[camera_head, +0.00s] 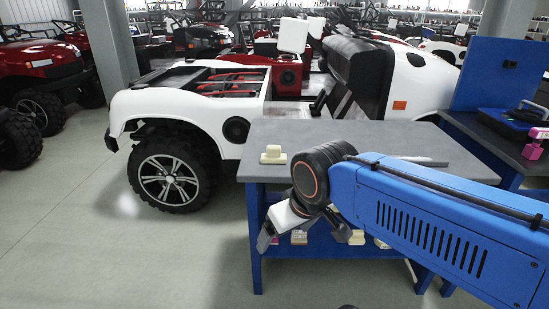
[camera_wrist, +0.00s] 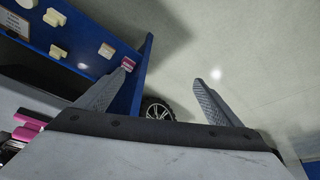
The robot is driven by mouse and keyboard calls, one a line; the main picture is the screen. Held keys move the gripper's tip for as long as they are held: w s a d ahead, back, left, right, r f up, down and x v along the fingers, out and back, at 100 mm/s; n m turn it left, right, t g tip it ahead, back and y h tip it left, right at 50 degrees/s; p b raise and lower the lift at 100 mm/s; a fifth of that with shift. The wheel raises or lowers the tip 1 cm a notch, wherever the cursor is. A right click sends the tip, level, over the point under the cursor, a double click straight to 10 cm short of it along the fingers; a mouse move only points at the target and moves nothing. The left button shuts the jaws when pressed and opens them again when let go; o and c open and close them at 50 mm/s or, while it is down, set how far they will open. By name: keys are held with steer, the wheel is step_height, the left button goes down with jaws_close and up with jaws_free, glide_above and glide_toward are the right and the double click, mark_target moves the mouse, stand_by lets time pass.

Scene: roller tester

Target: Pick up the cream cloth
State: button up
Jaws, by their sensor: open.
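A small cream block-like item (camera_head: 273,155) with a raised top sits on the left front corner of the grey tabletop. I cannot tell whether it is the cream cloth. Several more small cream pieces lie on the blue lower shelf; one shows in the wrist view (camera_wrist: 57,51), and another piece (camera_wrist: 106,51) lies near it. My gripper (camera_head: 307,237) is open and empty, low in front of the table, below the tabletop edge. In the wrist view its two fingers (camera_wrist: 163,76) are spread apart, with the left fingertip overlapping the shelf edge near a pink item (camera_wrist: 128,64).
The workbench (camera_head: 400,137) has a grey top and blue legs. A white buggy (camera_head: 190,105) with a large black wheel stands behind it to the left. A second bench (camera_head: 497,130) on the right holds a blue case. Open floor (camera_head: 130,260) lies to the left.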

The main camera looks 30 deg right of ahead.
steer(key=shift+c, duration=0.7)
steer(key=shift+w+r, duration=0.1)
steer(key=c, duration=0.5)
steer(key=w+r+m, duration=0.2)
steer(key=w+d+r+m, duration=0.1)
steer(key=w+r+m, duration=0.1)
steer(key=w+r, duration=0.1)
steer(key=w+d+r+m+g, duration=0.1)
steer(key=w+r+m, duration=0.1)
steer(key=r, duration=0.1)
steer(key=shift+w+d+r, duration=0.15)
steer(key=shift+w+r, duration=0.05)
steer(key=shift+w, duration=0.1)
steer(key=c, duration=0.5)
steer(key=w+d+r+m+g, duration=0.2)
steer(key=w+d+r+m, duration=0.5)
steer(key=w+m, duration=0.3)
steer(key=w+d+r+m+g, duration=0.2)
steer(key=w+d+r+m, duration=0.4)
steer(key=w+m, duration=0.45)
steer(key=n, duration=0.2)
glide_above(274, 146)
step_height(274, 146, down, 12)
steer(key=shift+s+r, duration=0.15)
steer(key=shift+r, duration=0.05)
steer(key=shift+w+f, duration=0.2)
steer(key=shift+f, duration=2.6)
